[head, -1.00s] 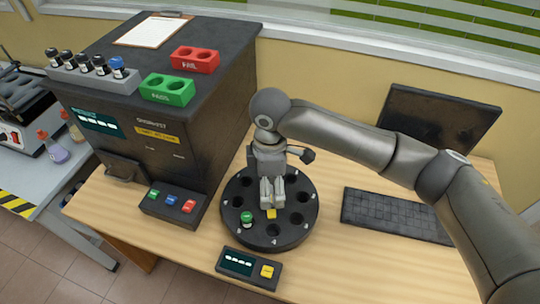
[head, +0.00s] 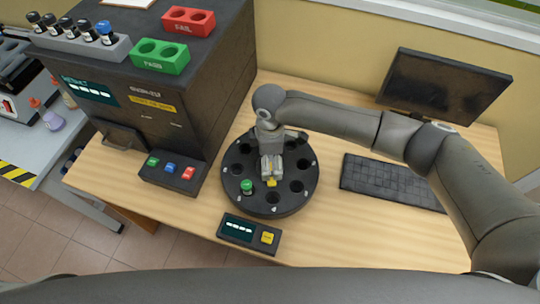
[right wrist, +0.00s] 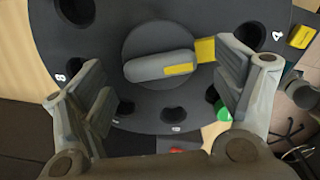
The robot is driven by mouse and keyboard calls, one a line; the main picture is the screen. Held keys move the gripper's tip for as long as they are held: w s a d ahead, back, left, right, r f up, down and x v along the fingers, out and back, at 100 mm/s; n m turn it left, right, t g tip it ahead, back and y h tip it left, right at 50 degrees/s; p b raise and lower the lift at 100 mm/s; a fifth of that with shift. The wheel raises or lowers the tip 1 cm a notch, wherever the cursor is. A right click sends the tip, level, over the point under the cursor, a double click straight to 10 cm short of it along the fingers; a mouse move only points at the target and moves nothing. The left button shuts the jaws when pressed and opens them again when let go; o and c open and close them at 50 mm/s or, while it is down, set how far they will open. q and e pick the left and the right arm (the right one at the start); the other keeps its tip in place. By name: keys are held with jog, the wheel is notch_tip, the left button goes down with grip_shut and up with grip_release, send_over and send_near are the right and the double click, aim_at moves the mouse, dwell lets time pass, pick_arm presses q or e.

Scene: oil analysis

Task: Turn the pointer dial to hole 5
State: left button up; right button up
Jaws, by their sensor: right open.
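The round black dial (head: 241,201) lies on the wooden table, with numbered holes around its rim. Its grey knob (right wrist: 160,67) has a yellow mark and a yellow pointer tab (right wrist: 205,50). The tab, also visible in the head view (head: 271,183), points toward the hole beside the number 4. A green-capped vial (head: 247,187) stands in another hole, left of the tab in the head view. My right gripper (head: 271,169) is over the dial's middle. In the right wrist view its open fingers (right wrist: 165,88) stand apart on either side of the knob, without visible contact. My left gripper is not in view.
A small display box with a yellow button (head: 267,238) stands in front of the dial. A black analyser (head: 150,92) with a three-button panel (head: 172,175) stands to the left. A keyboard (head: 390,182) and monitor (head: 445,85) are to the right.

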jog(key=shift+f, duration=0.25)
jog(key=shift+c, duration=0.9)
jog(key=c, duration=0.8)
jog(key=shift+r+m+p, duration=0.2)
jog(key=shift+m+p, duration=0.4)
jog(key=shift+p, duration=0.4)
jog(key=shift+c, duration=0.2)
jog(key=m+p, duration=0.3)
jog(key=shift+p, duration=0.3)
jog(key=shift+m+p, duration=1)
jog(key=shift+m, duration=0.2)
pick_arm(q)
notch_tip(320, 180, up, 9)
jog(key=p, duration=0.1)
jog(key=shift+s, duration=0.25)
pick_arm(e)
jog(key=shift+f+m, duration=0.15)
jog(key=shift+m, duration=0.85)
